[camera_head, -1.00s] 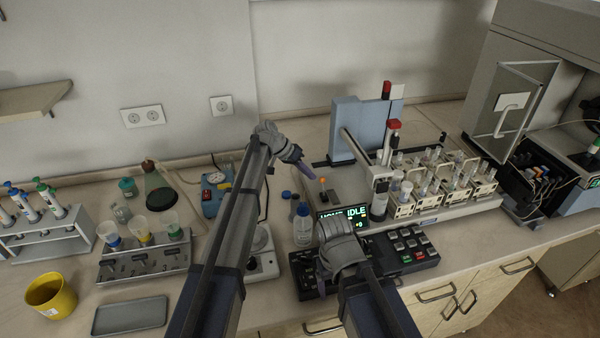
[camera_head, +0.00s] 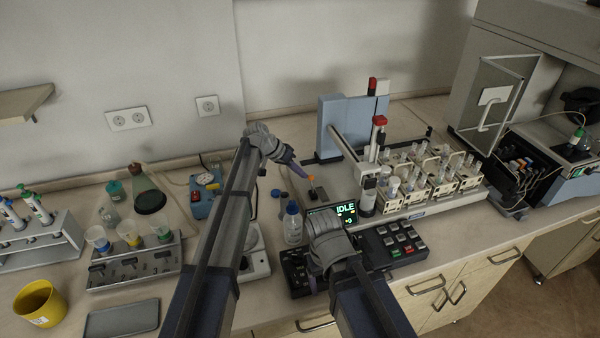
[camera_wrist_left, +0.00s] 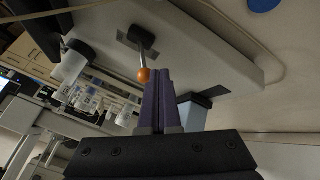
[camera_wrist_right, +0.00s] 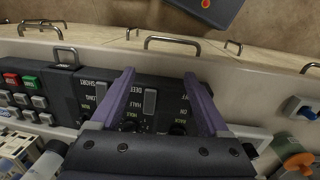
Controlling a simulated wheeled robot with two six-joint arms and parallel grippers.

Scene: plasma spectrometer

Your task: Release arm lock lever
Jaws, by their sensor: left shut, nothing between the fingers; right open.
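An IDLE display (camera_head: 335,213) and a white bottle (camera_head: 293,224) stand below the lever. The sampler's upright arm with a red cap (camera_head: 379,121) and racks of vials (camera_head: 440,178) are to the right.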

